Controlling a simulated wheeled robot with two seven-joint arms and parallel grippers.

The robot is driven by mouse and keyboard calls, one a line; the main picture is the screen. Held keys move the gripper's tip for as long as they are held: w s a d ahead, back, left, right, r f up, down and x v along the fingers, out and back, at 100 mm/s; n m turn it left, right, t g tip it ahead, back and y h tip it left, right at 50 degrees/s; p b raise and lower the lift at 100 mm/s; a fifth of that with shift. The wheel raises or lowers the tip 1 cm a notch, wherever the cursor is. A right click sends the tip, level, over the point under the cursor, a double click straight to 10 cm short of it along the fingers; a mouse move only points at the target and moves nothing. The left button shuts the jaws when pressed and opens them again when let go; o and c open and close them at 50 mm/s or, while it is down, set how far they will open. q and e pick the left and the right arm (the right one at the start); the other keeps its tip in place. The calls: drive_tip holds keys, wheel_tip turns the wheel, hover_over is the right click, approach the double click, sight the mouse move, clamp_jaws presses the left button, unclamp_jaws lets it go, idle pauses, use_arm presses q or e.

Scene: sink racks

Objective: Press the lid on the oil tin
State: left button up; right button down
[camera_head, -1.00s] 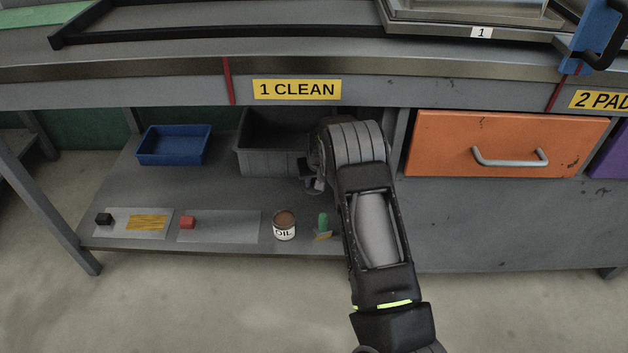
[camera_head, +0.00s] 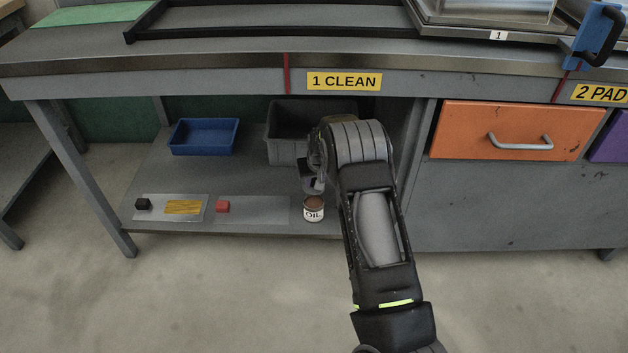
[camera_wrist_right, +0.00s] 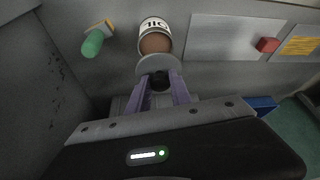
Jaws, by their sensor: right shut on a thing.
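The oil tin (camera_head: 313,214), white-labelled with a brown top, stands upright near the front of the lower shelf. In the right wrist view the tin (camera_wrist_right: 154,36) shows its brown top partly behind a grey round lid (camera_wrist_right: 158,64). My right gripper (camera_head: 313,188) is just above the tin in the head view. In the wrist view its purple fingers (camera_wrist_right: 158,80) are shut on the lid, which is beside the tin's mouth; whether they touch cannot be told. The lid is hidden in the head view. My left gripper is not in view.
A green-handled brush (camera_wrist_right: 93,43) lies beside the tin. Flat plates with a red block (camera_head: 222,206), a black block (camera_head: 143,204) and a yellow patch lie left. A blue tray (camera_head: 204,137) and a grey bin (camera_head: 284,148) stand behind. The bench top (camera_head: 230,82) overhangs the shelf.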

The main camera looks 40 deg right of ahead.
sight(315, 191)
drive_tip(key=shift+f+b, duration=2.1)
drive_tip(key=shift+f, duration=1.05)
drive_tip(key=shift+f+b, duration=0.15)
drive_tip(key=shift+b, duration=0.25)
idle(0.4)
drive_tip(key=c, duration=1.1)
unclamp_jaws()
drive_tip(key=shift+o, duration=0.4)
drive_tip(key=o, duration=0.4)
